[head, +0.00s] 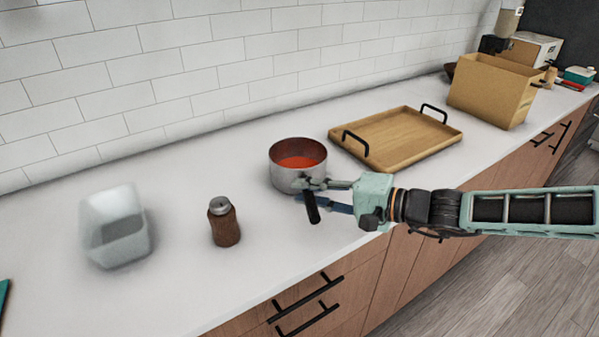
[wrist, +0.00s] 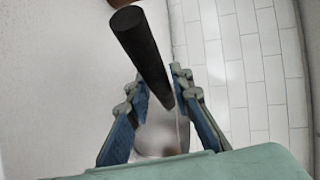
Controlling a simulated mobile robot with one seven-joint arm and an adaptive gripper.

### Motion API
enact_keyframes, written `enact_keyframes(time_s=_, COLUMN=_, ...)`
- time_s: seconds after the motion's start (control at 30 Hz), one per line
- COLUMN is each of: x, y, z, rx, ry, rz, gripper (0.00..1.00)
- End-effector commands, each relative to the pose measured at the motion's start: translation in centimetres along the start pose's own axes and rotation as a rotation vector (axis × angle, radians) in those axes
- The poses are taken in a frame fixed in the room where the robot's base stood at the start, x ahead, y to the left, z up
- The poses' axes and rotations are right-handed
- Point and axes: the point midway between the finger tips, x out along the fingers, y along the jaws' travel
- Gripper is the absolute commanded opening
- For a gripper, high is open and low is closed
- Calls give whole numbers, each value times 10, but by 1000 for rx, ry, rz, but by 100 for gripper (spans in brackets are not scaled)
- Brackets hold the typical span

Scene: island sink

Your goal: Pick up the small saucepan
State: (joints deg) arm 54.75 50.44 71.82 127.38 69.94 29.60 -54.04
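The small saucepan (head: 297,172) is a steel pot with red contents, standing upright on the white counter in the head view. Its black handle (head: 311,206) points toward the counter's front edge. In the wrist view the black handle (wrist: 143,52) runs between the two blue-padded fingers of my gripper (wrist: 172,112). In the head view my gripper (head: 308,195) reaches in from the right, with its fingers on either side of the handle near the pot. The fingers are apart, with a gap beside the handle in the wrist view.
A wooden tray (head: 398,142) with black handles lies right of the pot. A brown shaker (head: 224,226) and a translucent container (head: 120,240) stand to the left. A cardboard box (head: 490,92) stands at the far right. A tiled wall (head: 190,70) runs behind.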

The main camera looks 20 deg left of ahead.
Motion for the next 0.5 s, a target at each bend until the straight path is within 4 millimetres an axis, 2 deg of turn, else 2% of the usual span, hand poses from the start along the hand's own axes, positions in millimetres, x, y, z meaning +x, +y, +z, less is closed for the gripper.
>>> enact_keyframes(time_s=0.03, x=0, y=0, z=0, rx=0, ry=0, rz=0, gripper=13)
enact_keyframes(time_s=0.17, x=0, y=0, z=0, rx=0, ry=0, rz=0, gripper=0)
enact_keyframes(time_s=0.5, x=0, y=-2, z=0, rx=-3, ry=-1, rz=-3, gripper=0)
